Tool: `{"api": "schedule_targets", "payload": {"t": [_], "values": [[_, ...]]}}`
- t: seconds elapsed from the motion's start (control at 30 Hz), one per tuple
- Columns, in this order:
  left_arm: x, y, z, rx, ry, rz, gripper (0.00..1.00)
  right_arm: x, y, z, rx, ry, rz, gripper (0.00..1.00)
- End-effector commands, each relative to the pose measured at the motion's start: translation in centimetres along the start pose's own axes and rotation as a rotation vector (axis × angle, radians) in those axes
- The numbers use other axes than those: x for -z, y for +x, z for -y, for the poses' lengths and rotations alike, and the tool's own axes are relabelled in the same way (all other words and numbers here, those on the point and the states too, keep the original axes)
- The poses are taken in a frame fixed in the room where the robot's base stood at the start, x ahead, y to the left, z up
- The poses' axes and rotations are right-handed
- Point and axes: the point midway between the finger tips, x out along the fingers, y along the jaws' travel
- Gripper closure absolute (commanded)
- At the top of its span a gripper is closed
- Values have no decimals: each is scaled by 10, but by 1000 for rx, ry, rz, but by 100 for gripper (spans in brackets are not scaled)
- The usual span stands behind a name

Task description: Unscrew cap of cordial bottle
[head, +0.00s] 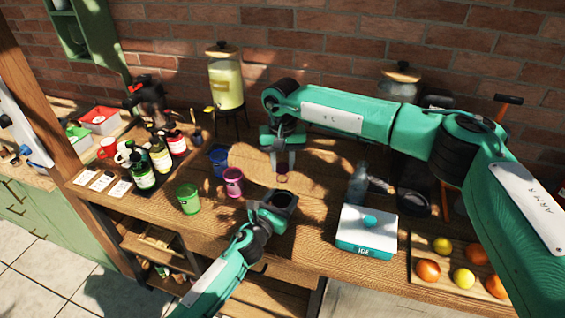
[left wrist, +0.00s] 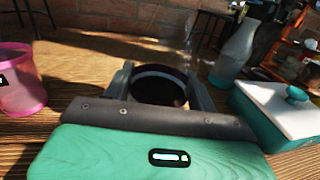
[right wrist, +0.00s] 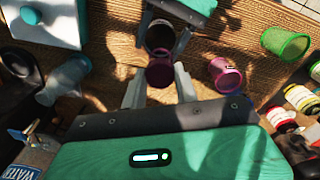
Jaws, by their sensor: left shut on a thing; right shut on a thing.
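My left gripper (head: 277,199) is shut on a dark round body, which I take as the cordial bottle (left wrist: 160,90); its fingers flank it in the left wrist view. Much of the bottle is hidden by the gripper. My right gripper (head: 281,160) points down above and behind it. It is shut on a small maroon cap (right wrist: 160,73), which shows between its fingertips in the right wrist view. In the head view the cap (head: 283,178) appears a little apart from the bottle. In the right wrist view the cap overlaps the bottle (right wrist: 160,38).
A pink cup (head: 232,182), a green cup (head: 188,198) and a blue cup (head: 218,158) stand to the left. A clear bottle (head: 357,184) and a white ice box (head: 367,228) stand to the right. Several bottles sit at the far left. A fruit board (head: 424,243) lies at the right.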

Motion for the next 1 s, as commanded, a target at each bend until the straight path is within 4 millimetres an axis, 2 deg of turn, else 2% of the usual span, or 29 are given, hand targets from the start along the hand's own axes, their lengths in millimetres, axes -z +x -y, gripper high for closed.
{"api": "schedule_targets", "payload": {"t": [0.17,0.4,0.63,0.67,0.7,0.77,0.8,1.0], "values": [[1,0,0,0,-1,-1,100,0,-8,0,1,0,-2,97],[1,0,0,0,-1,-1,100,0,-37,0,0,0,-2,97],[1,0,0,0,-1,-1,100,0,-40,0,0,0,0,97],[1,0,0,0,-1,-1,39,0,-40,0,0,0,0,97],[1,0,0,0,0,-1,31,0,-40,0,0,0,0,97],[1,0,0,0,0,-1,19,0,-40,0,0,0,0,97],[1,0,0,0,0,-1,17,0,-40,0,0,0,0,97],[0,0,0,0,0,0,17,0,-40,0,0,0,0,97]]}}
